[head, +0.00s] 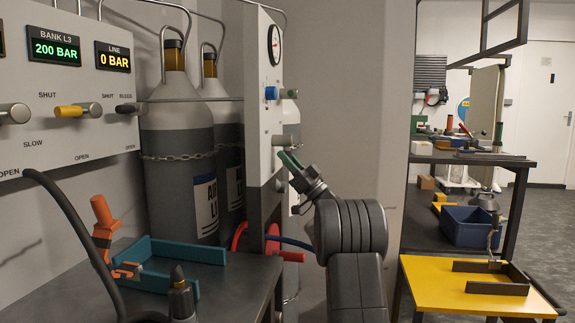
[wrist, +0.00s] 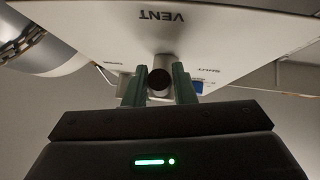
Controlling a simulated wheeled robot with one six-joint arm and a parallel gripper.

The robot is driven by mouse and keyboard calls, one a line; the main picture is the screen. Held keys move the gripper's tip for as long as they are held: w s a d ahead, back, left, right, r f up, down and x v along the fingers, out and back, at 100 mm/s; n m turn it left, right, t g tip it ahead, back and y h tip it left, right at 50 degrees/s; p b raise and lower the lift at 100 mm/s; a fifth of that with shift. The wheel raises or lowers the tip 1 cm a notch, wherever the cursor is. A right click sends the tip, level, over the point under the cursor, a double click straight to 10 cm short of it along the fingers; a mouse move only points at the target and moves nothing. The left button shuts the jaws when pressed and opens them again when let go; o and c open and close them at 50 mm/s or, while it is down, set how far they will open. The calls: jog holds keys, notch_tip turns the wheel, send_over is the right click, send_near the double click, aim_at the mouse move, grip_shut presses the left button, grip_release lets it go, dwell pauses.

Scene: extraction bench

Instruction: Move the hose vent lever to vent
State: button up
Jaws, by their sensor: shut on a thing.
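The vent lever (wrist: 160,79) shows in the wrist view as a dark round end with a grey hub behind it, on a white panel. The word VENT stands upside down on the panel (wrist: 225,32) above it in the picture, and a small SHUT label lies to the right. My gripper (wrist: 159,75) has its two green fingers on either side of the lever, shut on it. In the head view my gripper (head: 289,160) is at the side of the narrow white panel (head: 263,110); the lever's grip is hidden there by the fingers.
A blue knob (head: 271,93) and a round gauge (head: 274,45) sit higher on the narrow panel. Gas cylinders (head: 177,125) stand left of it. A dark bench (head: 225,290) with a teal tray (head: 187,250) is at lower left; a yellow-topped table (head: 440,290) is at right.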

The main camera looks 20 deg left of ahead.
jog(key=shift+w+n+g, duration=0.1)
jog(key=shift+n+g, duration=0.3)
jog(key=shift+g, duration=0.1)
jog(key=o, duration=1)
jog(key=p+v, duration=0.1)
jog(key=v, duration=1.2)
jog(key=shift+d+f, duration=0.25)
jog(key=shift+f, duration=0.05)
jog(key=b+x, duration=0.1)
jog(key=x, duration=1.2)
jog(key=shift+a+r, duration=0.3)
jog(key=shift+r, duration=0.1)
